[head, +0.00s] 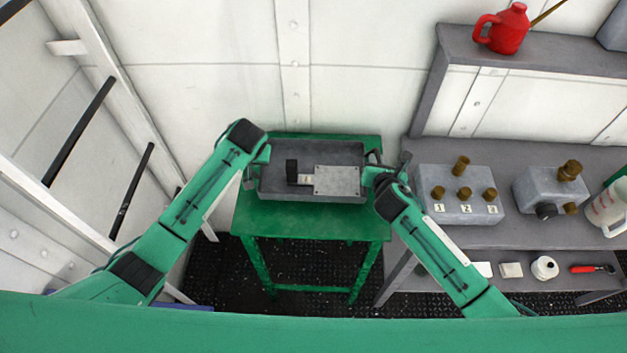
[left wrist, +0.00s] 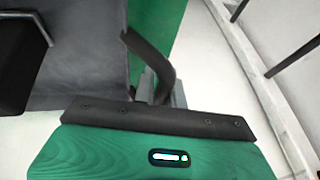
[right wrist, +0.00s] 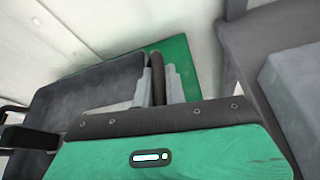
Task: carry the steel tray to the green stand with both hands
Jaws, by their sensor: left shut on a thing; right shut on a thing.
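The grey steel tray (head: 274,184) is over the top of the green stand (head: 310,220) in the head view; I cannot tell whether it touches the stand. It looks about level and holds a black upright piece (head: 291,170) and a flat light-grey plate (head: 337,180). My left gripper (head: 252,176) is at the tray's left end, shut on its dark handle (left wrist: 150,62). My right gripper (head: 373,164) is at the right end, shut on the other handle (right wrist: 157,72). Fingers partly hide both handles.
A grey bench (head: 520,237) stands close right of the stand, carrying a knobbed grey box (head: 462,207) and a smaller box (head: 548,188). A red can (head: 508,28) sits on the shelf (head: 570,58) above. White walls are behind and left, with dark rails (head: 78,132).

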